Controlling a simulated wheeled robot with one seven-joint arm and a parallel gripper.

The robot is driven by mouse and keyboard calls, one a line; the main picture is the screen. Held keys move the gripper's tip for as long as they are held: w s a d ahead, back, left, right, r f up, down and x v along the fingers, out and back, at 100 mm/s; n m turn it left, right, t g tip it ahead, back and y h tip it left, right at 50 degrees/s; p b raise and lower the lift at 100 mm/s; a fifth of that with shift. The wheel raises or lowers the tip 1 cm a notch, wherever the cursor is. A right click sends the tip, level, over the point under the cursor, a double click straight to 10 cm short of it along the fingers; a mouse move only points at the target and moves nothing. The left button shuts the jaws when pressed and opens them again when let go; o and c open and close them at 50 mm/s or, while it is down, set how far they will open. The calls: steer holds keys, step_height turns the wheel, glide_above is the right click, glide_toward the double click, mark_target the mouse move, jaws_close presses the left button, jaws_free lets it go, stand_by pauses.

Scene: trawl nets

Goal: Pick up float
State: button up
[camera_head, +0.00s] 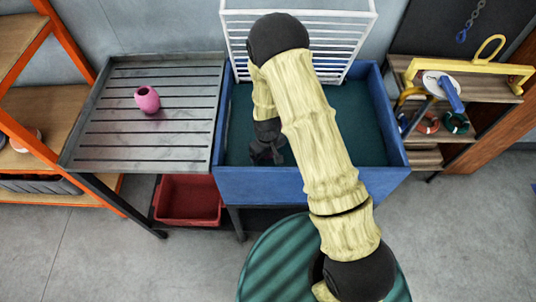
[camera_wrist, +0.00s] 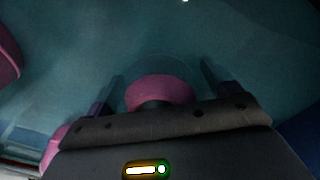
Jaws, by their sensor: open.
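A pink float (camera_head: 147,98) sits on the slatted metal table in the head view. In the wrist view another rounded pink float (camera_wrist: 160,90) shows between my fingers, its lower part hidden by the gripper body. My gripper (camera_wrist: 160,76) is open, with one finger on each side of this float; I cannot tell whether they touch it. In the head view my gripper (camera_head: 267,152) is down inside the blue tub (camera_head: 290,185), and my arm hides much of the tub's inside.
Other pink shapes show at the wrist view's upper left (camera_wrist: 8,55) and lower left (camera_wrist: 55,148). A white rack (camera_head: 235,25) stands behind the tub. The slatted table (camera_head: 185,145) is mostly bare. A red crate (camera_head: 188,200) sits below it. Shelves flank both sides.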

steer(key=shift+c, duration=0.2)
steer(key=shift+w, duration=0.15)
steer(key=c, duration=1.1)
steer(key=shift+d, duration=0.1)
step_height(320, 180, up, 10)
steer(key=shift+r, duration=0.1)
